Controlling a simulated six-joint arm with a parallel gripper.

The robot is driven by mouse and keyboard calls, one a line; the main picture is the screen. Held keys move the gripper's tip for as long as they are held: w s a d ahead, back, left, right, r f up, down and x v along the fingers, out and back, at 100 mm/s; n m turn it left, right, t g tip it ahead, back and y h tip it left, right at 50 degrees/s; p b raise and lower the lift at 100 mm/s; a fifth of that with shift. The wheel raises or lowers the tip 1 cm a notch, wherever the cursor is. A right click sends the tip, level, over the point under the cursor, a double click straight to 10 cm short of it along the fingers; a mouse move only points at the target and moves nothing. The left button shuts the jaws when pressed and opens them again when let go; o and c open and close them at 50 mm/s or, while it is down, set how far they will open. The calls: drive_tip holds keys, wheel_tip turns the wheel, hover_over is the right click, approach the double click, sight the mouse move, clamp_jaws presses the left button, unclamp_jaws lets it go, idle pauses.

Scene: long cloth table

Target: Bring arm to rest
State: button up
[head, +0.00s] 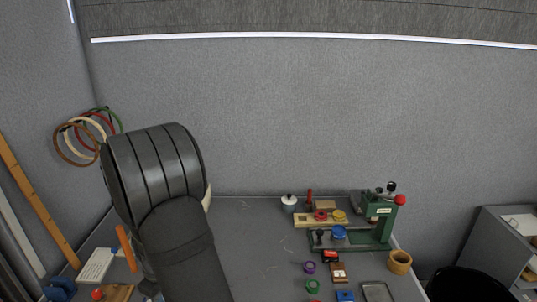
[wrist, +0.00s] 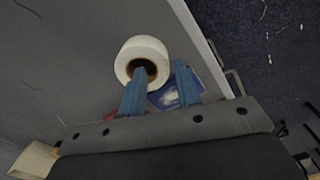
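My gripper (wrist: 160,70) shows in the wrist view as two blue fingers standing apart with a gap between them. Nothing is visibly clamped in it. A white roll (wrist: 142,52) with a brown core lies beyond the fingertips, and the left fingertip overlaps its hole in the picture. I cannot tell how far apart they are. In the head view my dark arm fills the left middle and front, and my gripper is not visible there.
The grey table (head: 250,235) is clear just right of my arm. A green press (head: 381,220), a board with coloured pieces (head: 306,220) and a wooden ring (head: 399,262) stand at right. A white keyboard-like item (head: 97,265) lies at left. A black bin (head: 470,285) is beyond the right edge.

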wheel_tip(320, 180, up, 8)
drive_tip(key=r, duration=0.1)
wheel_tip(320, 180, down, 12)
drive_tip(key=shift+f, duration=0.2)
wheel_tip(320, 180, up, 5)
drive_tip(key=shift+w+a+f, duration=0.1)
drive_tip(key=shift+f, duration=0.05)
drive_tip(key=w+d+r, duration=0.1)
drive_tip(key=d+r, duration=0.6)
drive_tip(key=d, duration=0.5)
drive_tip(key=w+a+r+n, duration=0.2)
drive_tip(key=w+a, duration=0.1)
drive_tip(key=a, duration=0.6)
drive_tip(key=w+a+r+n, duration=0.1)
drive_tip(key=w+a+r, duration=0.15)
drive_tip(key=a, duration=0.75)
drive_tip(key=s+a+n, duration=0.1)
drive_tip(key=s+a, duration=0.1)
drive_tip(key=a, duration=1.6)
drive_tip(key=shift+a, duration=0.15)
